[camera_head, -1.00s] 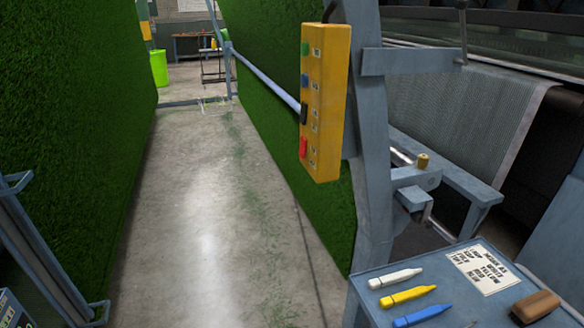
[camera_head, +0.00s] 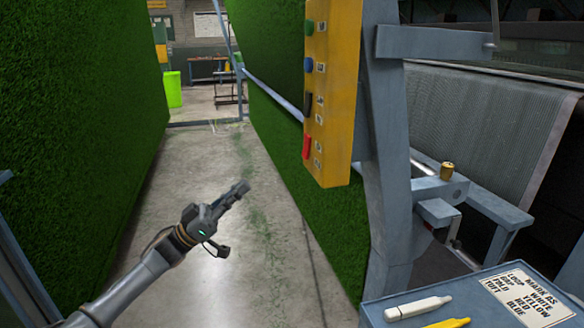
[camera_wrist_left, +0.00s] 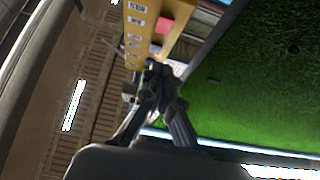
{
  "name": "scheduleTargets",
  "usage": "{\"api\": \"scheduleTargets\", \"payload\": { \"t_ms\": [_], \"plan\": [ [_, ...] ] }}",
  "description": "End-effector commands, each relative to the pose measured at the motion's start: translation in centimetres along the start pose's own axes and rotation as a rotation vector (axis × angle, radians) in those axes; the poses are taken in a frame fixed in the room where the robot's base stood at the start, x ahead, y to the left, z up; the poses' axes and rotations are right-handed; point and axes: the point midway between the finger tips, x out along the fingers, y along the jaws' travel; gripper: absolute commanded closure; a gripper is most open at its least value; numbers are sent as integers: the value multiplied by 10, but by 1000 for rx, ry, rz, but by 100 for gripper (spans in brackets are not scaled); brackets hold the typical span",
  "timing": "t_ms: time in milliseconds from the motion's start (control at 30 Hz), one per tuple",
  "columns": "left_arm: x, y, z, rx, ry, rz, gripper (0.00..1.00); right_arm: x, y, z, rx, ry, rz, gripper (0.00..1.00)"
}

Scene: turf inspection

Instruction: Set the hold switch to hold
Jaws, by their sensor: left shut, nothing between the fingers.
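A yellow control box (camera_head: 335,90) hangs on a blue-grey post at the right of the head view. Its left face bears a green button (camera_head: 309,27), a blue button (camera_head: 308,64), a black switch (camera_head: 307,104) and a red control (camera_head: 306,146). I cannot tell which label marks hold, or the switch's setting. My left gripper (camera_head: 241,188) is shut and empty, left of and below the box, apart from it in the head view. In the left wrist view the gripper (camera_wrist_left: 158,72) points towards the yellow box (camera_wrist_left: 180,12), with a red control (camera_wrist_left: 165,24) beyond the fingertips.
A blue-grey table (camera_head: 375,315) with markers and a label card (camera_head: 530,296) is at the lower right. A rail (camera_head: 272,95) runs behind the box.

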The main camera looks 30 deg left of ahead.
Motion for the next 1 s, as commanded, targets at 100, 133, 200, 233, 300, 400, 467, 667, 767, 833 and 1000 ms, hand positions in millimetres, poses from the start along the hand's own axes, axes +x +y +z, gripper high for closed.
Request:
{"api": "scheduleTargets", "payload": {
  "t_ms": [100,133,200,233,300,400,467,667,767,833,1000],
  "plan": [
    [0,0,0,0,0,-1,100,-1,0,1,0,-1,0,60],
    [0,0,0,0,0,-1,100,-1,0,1,0,-2,0,60],
    [0,0,0,0,0,-2,100,-1,0,2,0,-3,0,60],
    [0,0,0,0,0,-2,100,-1,0,2,0,-3,-1,60],
    [2,-1,0,1,0,-3,100,-2,0,2,0,-4,-1,60],
    [10,-1,-1,1,2,-2,100,-4,0,2,0,-4,-1,60],
    [19,-1,-2,1,3,-2,100,-6,0,2,0,-4,-1,60],
    [61,-1,-4,1,5,-2,100,-18,0,1,0,-4,-1,60],
    [83,-1,-4,2,4,-1,100,-23,0,1,0,-4,-1,60],
    [97,-1,-3,1,4,-3,100,-27,0,0,0,-4,-1,60],
    [117,-2,14,-1,2,-5,100,-32,0,0,0,-4,-1,60]
  ]
}}
